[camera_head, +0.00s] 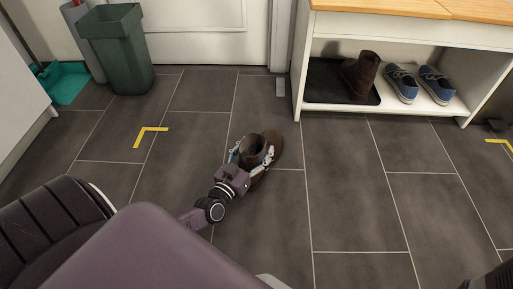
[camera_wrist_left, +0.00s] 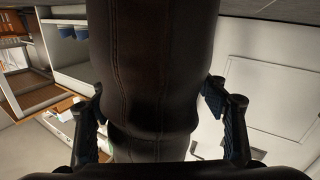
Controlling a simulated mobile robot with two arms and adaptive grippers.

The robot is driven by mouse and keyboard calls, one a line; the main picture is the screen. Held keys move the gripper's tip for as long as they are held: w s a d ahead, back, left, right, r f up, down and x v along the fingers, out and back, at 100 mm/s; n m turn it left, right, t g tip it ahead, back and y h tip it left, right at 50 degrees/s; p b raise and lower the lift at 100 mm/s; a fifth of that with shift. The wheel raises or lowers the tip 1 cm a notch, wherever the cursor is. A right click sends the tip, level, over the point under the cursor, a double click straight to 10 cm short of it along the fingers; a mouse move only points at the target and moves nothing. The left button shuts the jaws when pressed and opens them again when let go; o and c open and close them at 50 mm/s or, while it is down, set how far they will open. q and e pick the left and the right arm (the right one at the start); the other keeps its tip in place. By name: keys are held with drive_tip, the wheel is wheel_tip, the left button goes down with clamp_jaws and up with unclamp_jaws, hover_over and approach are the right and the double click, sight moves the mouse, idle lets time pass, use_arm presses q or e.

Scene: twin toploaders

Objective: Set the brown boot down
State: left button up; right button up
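The brown boot (camera_head: 275,146) is in my left gripper (camera_head: 251,157) near the middle of the head view, over the grey tiled floor. The fingers sit on both sides of the boot's shaft, with its toe pointing away to the right. I cannot tell whether its sole touches the floor. In the left wrist view the boot's dark leather (camera_wrist_left: 152,65) fills the middle between the two fingers. A second brown boot (camera_head: 366,70) stands on a black tray (camera_head: 328,88) in the white shoe bench. My right gripper is not in view.
The white bench (camera_head: 400,28) has a wooden top, and blue shoes (camera_head: 402,84) stand beside the tray. A green bin (camera_head: 124,55) and a teal dustpan (camera_head: 64,84) are at the back left. Yellow corner marks (camera_head: 150,131) lie on the floor. Much of the floor is clear.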

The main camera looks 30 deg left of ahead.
sight(242, 166)
use_arm(q)
drive_tip(key=shift+s+r, duration=0.1)
drive_tip(key=shift+r, duration=0.05)
drive_tip(key=s+p, duration=0.1)
drive_tip(key=s, duration=0.2)
drive_tip(key=s+p, duration=0.2)
drive_tip(key=s, duration=0.2)
drive_tip(key=s+p, duration=0.2)
drive_tip(key=s, duration=0.1)
drive_tip(key=shift+s+d, duration=0.25)
drive_tip(key=shift+d, duration=0.15)
drive_tip(key=shift+s+p, duration=0.35)
drive_tip(key=shift+s, duration=0.3)
